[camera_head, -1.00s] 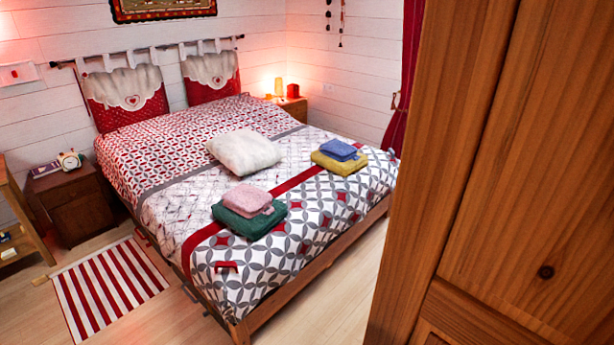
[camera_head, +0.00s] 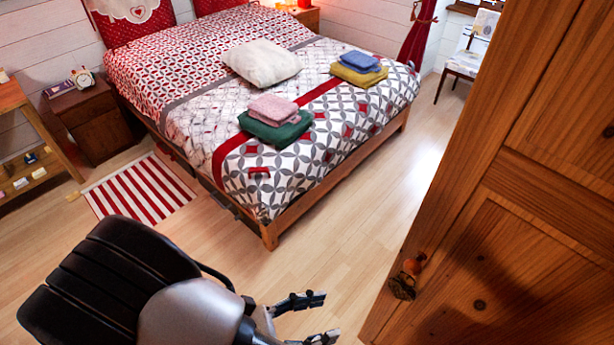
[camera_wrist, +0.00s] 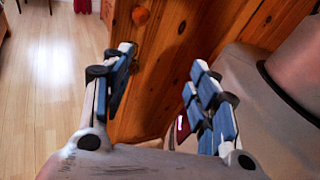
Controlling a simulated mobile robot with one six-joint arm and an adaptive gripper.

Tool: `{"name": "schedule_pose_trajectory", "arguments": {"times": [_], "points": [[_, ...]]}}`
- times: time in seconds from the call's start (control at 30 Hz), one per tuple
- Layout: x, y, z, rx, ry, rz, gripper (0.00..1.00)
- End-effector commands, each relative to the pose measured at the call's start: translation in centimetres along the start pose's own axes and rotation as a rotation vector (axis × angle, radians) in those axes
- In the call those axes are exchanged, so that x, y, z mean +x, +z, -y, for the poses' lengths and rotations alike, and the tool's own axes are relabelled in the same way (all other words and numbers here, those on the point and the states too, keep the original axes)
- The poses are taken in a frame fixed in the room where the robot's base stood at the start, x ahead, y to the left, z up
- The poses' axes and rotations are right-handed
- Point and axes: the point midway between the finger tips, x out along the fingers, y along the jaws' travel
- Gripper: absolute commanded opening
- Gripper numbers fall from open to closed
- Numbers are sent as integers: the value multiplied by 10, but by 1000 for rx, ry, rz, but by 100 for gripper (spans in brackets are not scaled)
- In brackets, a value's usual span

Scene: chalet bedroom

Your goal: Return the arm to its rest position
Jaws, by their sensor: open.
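My gripper (camera_head: 318,318) shows at the bottom of the head view, over the wooden floor and left of the wooden wardrobe. Its two fingers are apart with nothing between them. In the wrist view my gripper (camera_wrist: 160,95) is also open and empty, its blue-padded fingers pointing towards wooden panelling. My arm's dark and grey links fill the lower left of the head view, with the arm in front of the bed and apart from it.
The wardrobe (camera_head: 480,240) with a knob stands close on the right. The bed (camera_head: 340,195) carries folded towels and a white pillow. A striped rug (camera_head: 140,190) lies beside a nightstand (camera_head: 100,125). Pale floor (camera_head: 330,240) is clear between bed and wardrobe.

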Motion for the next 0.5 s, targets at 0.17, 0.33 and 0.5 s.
{"name": "schedule_pose_trajectory", "arguments": {"times": [0.17,0.33,0.5], "points": [[8,23,1,115,-134,-157,54],[22,52,5,296,-318,-366,54],[37,85,12,547,-521,-597,54]]}}
